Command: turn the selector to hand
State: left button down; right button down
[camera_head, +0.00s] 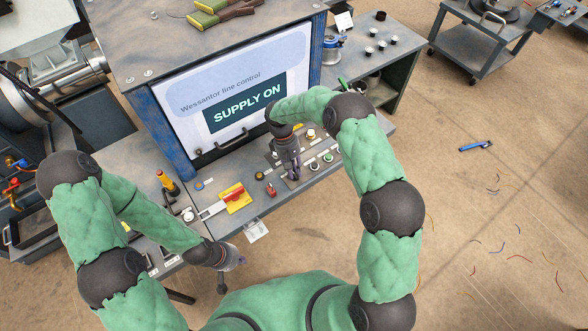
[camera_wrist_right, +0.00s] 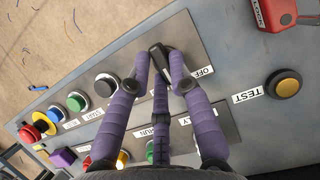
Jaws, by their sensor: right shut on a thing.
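The selector is a black knob (camera_wrist_right: 157,50) on a grey plate, with an OFF label beside it in the right wrist view. My right gripper (camera_wrist_right: 164,66) has its purple fingers closed around the knob. Its other labels are hidden or unreadable behind the fingers. In the head view my right gripper (camera_head: 291,170) reaches down to the panel from above, and the knob is hidden there. My left gripper (camera_head: 235,260) hangs near the panel's front edge at lower left, away from the selector. Its finger opening is too small to judge.
A screen (camera_head: 245,105) reading "SUPPLY ON" stands behind the panel. Near the selector are a black-and-yellow TEST button (camera_wrist_right: 284,83), a green button (camera_wrist_right: 76,101), a red emergency button (camera_wrist_right: 30,133) and a red box (camera_wrist_right: 276,12). A red handle on a yellow plate (camera_head: 236,197) lies left.

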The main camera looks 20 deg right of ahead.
dwell(0.4)
jog(key=c, duration=1.1)
grip_release()
jog(key=v, duration=1.2)
jog(key=shift+s+f, duration=0.1)
jog(key=shift+f, duration=0.05)
